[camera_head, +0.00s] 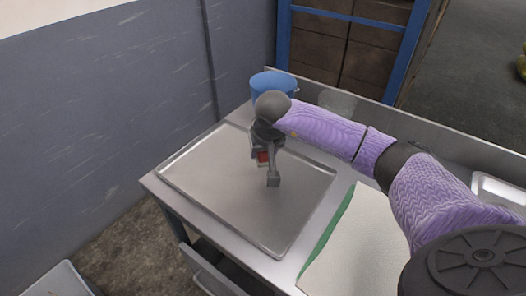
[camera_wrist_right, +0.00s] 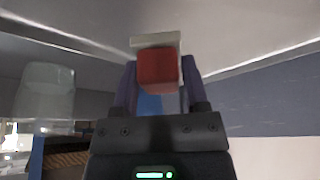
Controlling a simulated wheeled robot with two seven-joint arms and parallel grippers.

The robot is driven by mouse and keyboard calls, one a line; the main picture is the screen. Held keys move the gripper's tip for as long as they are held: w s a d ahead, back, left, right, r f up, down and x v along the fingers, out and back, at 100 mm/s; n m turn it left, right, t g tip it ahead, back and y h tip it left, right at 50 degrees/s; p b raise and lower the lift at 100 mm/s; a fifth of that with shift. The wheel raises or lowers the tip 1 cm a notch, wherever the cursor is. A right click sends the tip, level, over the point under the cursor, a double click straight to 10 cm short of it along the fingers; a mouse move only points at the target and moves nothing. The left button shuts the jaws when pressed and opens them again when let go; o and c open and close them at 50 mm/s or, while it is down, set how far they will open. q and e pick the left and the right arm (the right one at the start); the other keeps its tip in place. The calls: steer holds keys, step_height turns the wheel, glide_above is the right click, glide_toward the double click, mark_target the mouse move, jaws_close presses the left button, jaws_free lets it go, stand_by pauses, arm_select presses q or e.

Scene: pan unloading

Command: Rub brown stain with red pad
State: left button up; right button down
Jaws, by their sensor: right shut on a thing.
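My right gripper (camera_head: 268,168) is over the far part of a flat metal tray (camera_head: 225,195) and is shut on the red pad (camera_head: 262,156). Only a small red part of the pad shows in the head view. In the right wrist view the red pad (camera_wrist_right: 157,70) sits between the fingers, with a pale beige layer on its far side. I cannot tell whether the pad touches the tray. No brown stain can be made out on the visible tray surface. My left gripper is not in view.
A blue pot (camera_head: 272,86) stands behind the tray, with a clear container (camera_head: 338,103) to its right. A white cloth with a green edge (camera_head: 355,245) lies to the right of the tray. Another metal tray (camera_head: 495,190) is at the far right.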

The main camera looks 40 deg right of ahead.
steer(key=shift+r+p, duration=1.45)
steer(key=shift+r, duration=0.65)
